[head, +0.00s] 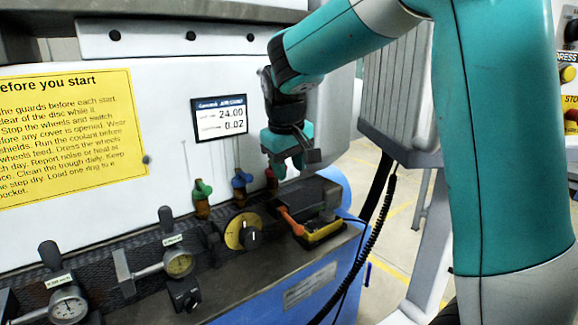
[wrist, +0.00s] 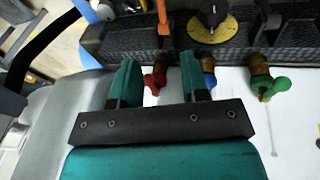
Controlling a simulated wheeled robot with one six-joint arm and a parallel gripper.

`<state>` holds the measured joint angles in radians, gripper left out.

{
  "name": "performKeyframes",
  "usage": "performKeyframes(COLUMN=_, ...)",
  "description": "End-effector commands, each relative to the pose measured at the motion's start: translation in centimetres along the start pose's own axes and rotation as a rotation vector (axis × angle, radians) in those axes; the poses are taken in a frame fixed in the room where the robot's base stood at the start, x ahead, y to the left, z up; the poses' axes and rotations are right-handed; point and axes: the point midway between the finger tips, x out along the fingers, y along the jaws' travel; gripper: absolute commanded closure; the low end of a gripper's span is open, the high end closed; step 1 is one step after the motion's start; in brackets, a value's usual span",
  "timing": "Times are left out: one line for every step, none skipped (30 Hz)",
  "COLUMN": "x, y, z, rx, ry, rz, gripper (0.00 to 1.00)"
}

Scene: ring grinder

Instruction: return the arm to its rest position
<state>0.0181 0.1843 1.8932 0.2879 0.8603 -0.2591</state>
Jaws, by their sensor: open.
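My teal arm (head: 345,40) comes in from the upper right of the head view and bends down. My gripper (head: 290,165) points down in front of the white machine panel, near the right end of the black ledge. Its two teal fingers stand apart in the wrist view (wrist: 158,65), with nothing held between them. A red-handled valve (wrist: 155,82) shows behind the gap between the fingers. In the head view the gripper is just above the red valve (head: 271,180); I cannot tell whether they touch.
Blue (head: 240,180) and green (head: 202,190) valves line the panel. A yellow dial with a black knob (head: 243,232), an orange-handled tool in a tray (head: 300,228) and gauges (head: 178,262) sit along the ledge. A coiled black cable (head: 380,230) hangs at the right. Open floor shows beyond.

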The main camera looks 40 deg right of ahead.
Motion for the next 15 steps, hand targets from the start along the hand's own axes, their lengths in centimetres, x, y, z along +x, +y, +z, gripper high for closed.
performKeyframes(x=0.0, y=0.0, z=0.0, rx=0.000, ry=0.000, rz=0.000, gripper=0.59)
performKeyframes(x=0.0, y=0.0, z=0.0, rx=0.000, ry=0.000, rz=0.000, gripper=0.59)
performKeyframes(x=0.0, y=0.0, z=0.0, rx=0.000, ry=0.000, rz=0.000, gripper=0.59)
performKeyframes(x=0.0, y=0.0, z=0.0, rx=0.000, ry=0.000, rz=0.000, gripper=0.59)
performKeyframes(x=0.0, y=0.0, z=0.0, rx=0.000, ry=0.000, rz=0.000, gripper=0.59)
performKeyframes(x=0.0, y=0.0, z=0.0, rx=0.000, ry=0.000, rz=0.000, gripper=0.59)
performKeyframes(x=0.0, y=0.0, z=0.0, rx=0.000, ry=0.000, rz=0.000, gripper=0.59)
performKeyframes(x=0.0, y=0.0, z=0.0, rx=0.000, ry=0.000, rz=0.000, gripper=0.59)
performKeyframes(x=0.0, y=0.0, z=0.0, rx=0.000, ry=0.000, rz=0.000, gripper=0.59)
performKeyframes(x=0.0, y=0.0, z=0.0, rx=0.000, ry=0.000, rz=0.000, gripper=0.59)
performKeyframes(x=0.0, y=0.0, z=0.0, rx=0.000, ry=0.000, rz=0.000, gripper=0.59)
performKeyframes(x=0.0, y=0.0, z=0.0, rx=-0.001, ry=0.001, rz=0.000, gripper=0.59)
performKeyframes(x=0.0, y=-0.2, z=0.1, rx=-0.004, ry=0.001, rz=-0.003, gripper=0.59)
performKeyframes(x=-0.1, y=-0.5, z=0.3, rx=-0.012, ry=0.003, rz=-0.009, gripper=0.59)
performKeyframes(x=-0.3, y=-1.2, z=0.7, rx=-0.028, ry=0.008, rz=-0.023, gripper=0.59)
